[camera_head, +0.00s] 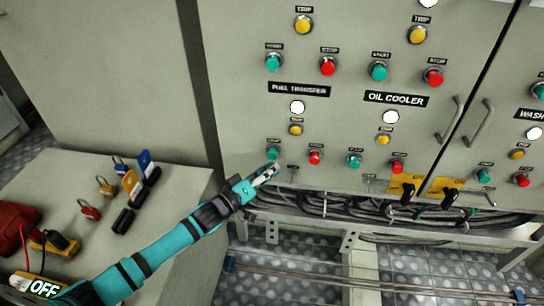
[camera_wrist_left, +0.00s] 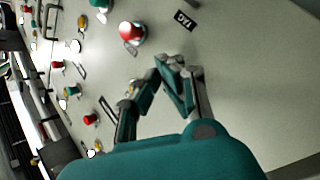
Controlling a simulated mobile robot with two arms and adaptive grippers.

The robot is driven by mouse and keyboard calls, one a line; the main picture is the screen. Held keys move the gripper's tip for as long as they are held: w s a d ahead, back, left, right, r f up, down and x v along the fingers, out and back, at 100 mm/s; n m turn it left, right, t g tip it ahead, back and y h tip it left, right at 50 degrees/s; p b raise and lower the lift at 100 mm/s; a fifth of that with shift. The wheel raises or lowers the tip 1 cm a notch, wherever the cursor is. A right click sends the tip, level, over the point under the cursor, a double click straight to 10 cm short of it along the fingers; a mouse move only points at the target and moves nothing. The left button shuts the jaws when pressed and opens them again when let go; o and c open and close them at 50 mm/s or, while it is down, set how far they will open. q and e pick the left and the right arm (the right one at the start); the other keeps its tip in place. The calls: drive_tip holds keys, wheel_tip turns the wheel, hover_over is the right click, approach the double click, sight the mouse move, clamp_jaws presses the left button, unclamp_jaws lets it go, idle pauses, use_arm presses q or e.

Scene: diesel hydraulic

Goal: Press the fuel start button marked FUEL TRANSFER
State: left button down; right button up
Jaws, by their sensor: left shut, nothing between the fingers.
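The FUEL TRANSFER label (camera_head: 299,90) is on the grey cabinet front in the head view. Below it are a white lamp (camera_head: 297,107), a yellow trip button (camera_head: 296,130), a green start button (camera_head: 273,154) and a red stop button (camera_head: 316,157). My left gripper (camera_head: 270,170) is shut and empty, with its tips just below the green button; whether they touch the panel I cannot tell. In the left wrist view my gripper (camera_wrist_left: 170,68) is in front of the panel, near a red button (camera_wrist_left: 132,32). My right gripper is not in view.
The OIL COOLER group (camera_head: 396,98) with similar buttons is to the right. Cables (camera_head: 340,207) run under the cabinet. Several padlocks (camera_head: 90,210) and a red case (camera_head: 20,228) are on the grey top at left. Two handles (camera_head: 465,120) stick out at right.

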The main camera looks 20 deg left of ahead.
use_arm(q)
drive_tip(key=shift+w, duration=0.1)
idle(0.7)
drive_tip(key=shift+w, duration=0.35)
drive_tip(key=shift+w+a, duration=0.15)
drive_tip(key=shift+w, duration=0.4)
idle(0.7)
drive_tip(key=shift+s+r, duration=0.1)
drive_tip(key=shift+s+p, duration=0.7)
drive_tip(key=shift+s, duration=0.2)
